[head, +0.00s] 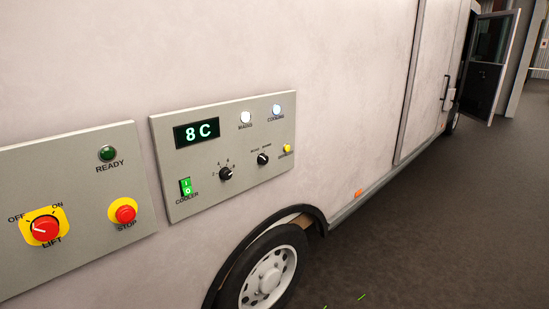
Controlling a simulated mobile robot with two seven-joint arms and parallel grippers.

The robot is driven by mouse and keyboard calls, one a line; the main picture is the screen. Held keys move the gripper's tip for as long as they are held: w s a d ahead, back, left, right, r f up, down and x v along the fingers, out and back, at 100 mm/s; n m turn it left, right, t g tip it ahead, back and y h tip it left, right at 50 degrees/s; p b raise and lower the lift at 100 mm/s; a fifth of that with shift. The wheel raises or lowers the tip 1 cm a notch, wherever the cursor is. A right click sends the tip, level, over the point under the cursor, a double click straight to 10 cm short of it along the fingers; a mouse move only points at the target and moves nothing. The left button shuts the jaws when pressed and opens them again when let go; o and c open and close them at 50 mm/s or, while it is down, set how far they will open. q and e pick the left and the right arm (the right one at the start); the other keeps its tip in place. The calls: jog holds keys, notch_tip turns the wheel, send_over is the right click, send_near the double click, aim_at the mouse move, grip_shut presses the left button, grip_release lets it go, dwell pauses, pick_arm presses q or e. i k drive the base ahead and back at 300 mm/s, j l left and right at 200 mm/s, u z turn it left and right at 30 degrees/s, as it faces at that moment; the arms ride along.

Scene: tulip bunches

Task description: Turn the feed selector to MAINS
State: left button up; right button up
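A grey control panel (200,204) is fixed to the pale side of a van. On its right half is a small black knob (263,159) with two small labels above it, too small to read surely; it looks like the feed selector. Which label its white mark points to is too small to tell. Above it are a pale MAINS lamp (245,119) and a bright COOLING lamp (277,110). Neither of my grippers is in view.
The panel also has an 8 C display (197,133), a numbered black dial (225,174), a green COOLER switch (186,187) and a yellow button (287,149). Left is a lift panel (85,200) with a red STOP button (124,211). A wheel (268,277) sits below; floor right is clear.

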aim_at(263, 159)
jog(key=i+l, duration=0.2)
jog(key=i+l+u, duration=0.15)
jog(key=l, duration=0.3)
jog(key=i+l, duration=0.15)
jog(key=l, duration=0.15)
jog(key=i+l+u, duration=0.15)
jog(key=l, duration=0.2)
jog(key=i+l, duration=0.15)
jog(key=l, duration=0.2)
jog(key=i+l+u, duration=0.1)
jog(key=l, duration=0.3)
jog(key=i+l+u, duration=0.1)
jog(key=l, duration=0.25)
jog(key=i+l, duration=0.2)
jog(key=l, duration=0.2)
jog(key=j+u, duration=0.05)
